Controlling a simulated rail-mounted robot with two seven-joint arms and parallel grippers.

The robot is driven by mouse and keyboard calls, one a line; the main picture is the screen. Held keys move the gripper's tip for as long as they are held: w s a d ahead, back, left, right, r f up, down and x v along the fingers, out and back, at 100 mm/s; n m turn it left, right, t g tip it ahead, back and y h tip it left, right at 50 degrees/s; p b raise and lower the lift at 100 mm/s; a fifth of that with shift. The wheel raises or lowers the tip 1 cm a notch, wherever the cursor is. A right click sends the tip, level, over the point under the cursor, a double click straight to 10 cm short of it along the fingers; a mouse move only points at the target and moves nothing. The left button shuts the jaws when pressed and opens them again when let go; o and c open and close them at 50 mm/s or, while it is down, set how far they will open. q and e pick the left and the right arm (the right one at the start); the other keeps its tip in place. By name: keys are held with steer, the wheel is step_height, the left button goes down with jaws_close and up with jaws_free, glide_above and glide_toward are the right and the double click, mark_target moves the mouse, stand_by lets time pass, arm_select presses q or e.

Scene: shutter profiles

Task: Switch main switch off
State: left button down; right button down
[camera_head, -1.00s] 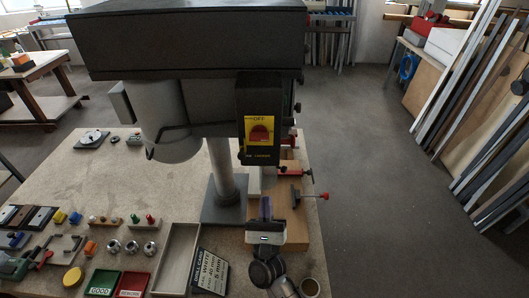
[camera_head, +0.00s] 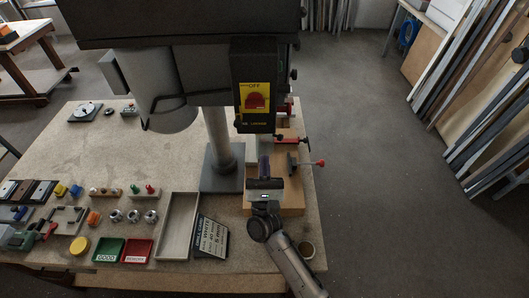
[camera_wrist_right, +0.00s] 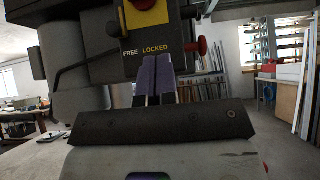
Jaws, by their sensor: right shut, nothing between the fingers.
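The main switch (camera_head: 256,97) is a red knob on a yellow plate lettered OFF, on the front of a black box on the drill press. Its exact turn position is hard to tell. In the right wrist view only the lower part of the red knob (camera_wrist_right: 143,4) shows at the top edge, above the words FREE and LOCKED. My right gripper (camera_head: 264,162) is below the switch box, apart from it, pointing away from me. Its purple fingers (camera_wrist_right: 154,72) are together and empty. My left gripper is not in view.
The drill press column (camera_head: 217,135) stands behind the switch box on the workbench (camera_head: 85,150). A red-ended clamp handle (camera_head: 319,163) sticks out at the right. An empty tray (camera_head: 180,225) and a lettered sign (camera_head: 211,237) lie left of my right arm. Floor right of the bench is clear.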

mark_target(255, 103)
steer(key=w+r+p, duration=0.1)
steer(key=r+p, duration=0.1)
steer(key=r, duration=0.1)
steer(key=w+r+p, duration=0.2)
steer(key=r, duration=0.1)
steer(key=w+r+p, duration=0.2)
steer(key=r, duration=0.1)
steer(key=shift+w+d+r, duration=0.15)
steer(key=shift+w+r, duration=0.1)
steer(key=shift+r, duration=0.1)
steer(key=shift+d+r+n+y+b, duration=0.1)
steer(key=shift+n+y+b, duration=0.1)
steer(key=shift+n+y, duration=0.65)
steer(key=shift+d+n+y+b, duration=0.1)
steer(key=shift+n+y+b, duration=0.05)
steer(key=shift+n+y, duration=0.65)
